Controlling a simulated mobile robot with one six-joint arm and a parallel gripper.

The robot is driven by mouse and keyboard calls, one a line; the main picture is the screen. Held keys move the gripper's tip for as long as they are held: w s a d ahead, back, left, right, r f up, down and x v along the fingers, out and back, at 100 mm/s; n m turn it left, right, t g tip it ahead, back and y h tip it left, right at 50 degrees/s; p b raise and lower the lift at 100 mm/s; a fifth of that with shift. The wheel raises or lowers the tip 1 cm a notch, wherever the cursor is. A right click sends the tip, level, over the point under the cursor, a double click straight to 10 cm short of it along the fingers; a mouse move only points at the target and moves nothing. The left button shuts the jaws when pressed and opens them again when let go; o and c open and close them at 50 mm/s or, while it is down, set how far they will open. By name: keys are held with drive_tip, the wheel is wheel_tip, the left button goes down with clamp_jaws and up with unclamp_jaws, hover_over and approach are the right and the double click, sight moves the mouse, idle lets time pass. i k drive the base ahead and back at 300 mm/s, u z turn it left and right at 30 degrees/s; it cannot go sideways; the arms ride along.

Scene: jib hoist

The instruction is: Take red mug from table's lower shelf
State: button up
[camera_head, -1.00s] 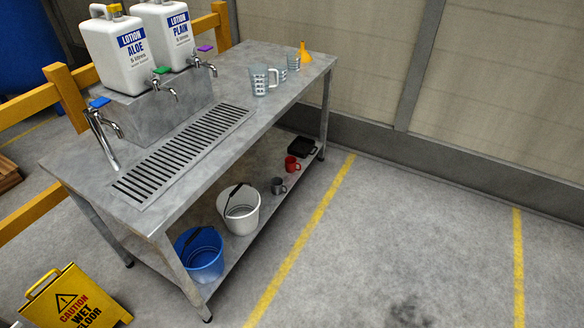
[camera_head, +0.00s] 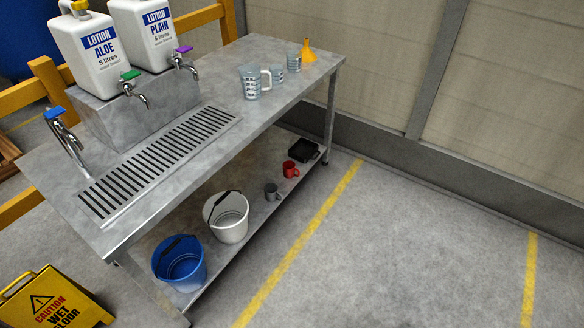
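The red mug (camera_head: 290,169) stands on the lower shelf (camera_head: 244,239) of the steel table (camera_head: 187,204), toward the shelf's far right end. A grey mug (camera_head: 272,192) stands nearer on the same shelf, and a black tray-like box (camera_head: 303,151) sits just beyond the red mug. The tabletop is above the shelf, and the red mug shows clear of it at the open front side. My gripper is not in view.
A white bucket (camera_head: 229,222) and a blue bucket (camera_head: 181,265) stand on the shelf's near part. A yellow wet-floor sign (camera_head: 50,302) stands at the lower left. Measuring jugs (camera_head: 251,85) and an orange funnel (camera_head: 308,54) stand on the tabletop. The floor (camera_head: 400,240) right of the table is clear.

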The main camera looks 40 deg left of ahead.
sight(290, 167)
drive_tip(key=u, duration=0.05)
drive_tip(key=i, duration=1.15)
drive_tip(key=u, duration=1.15)
drive_tip(key=k, duration=0.25)
drive_tip(key=u, duration=2.15)
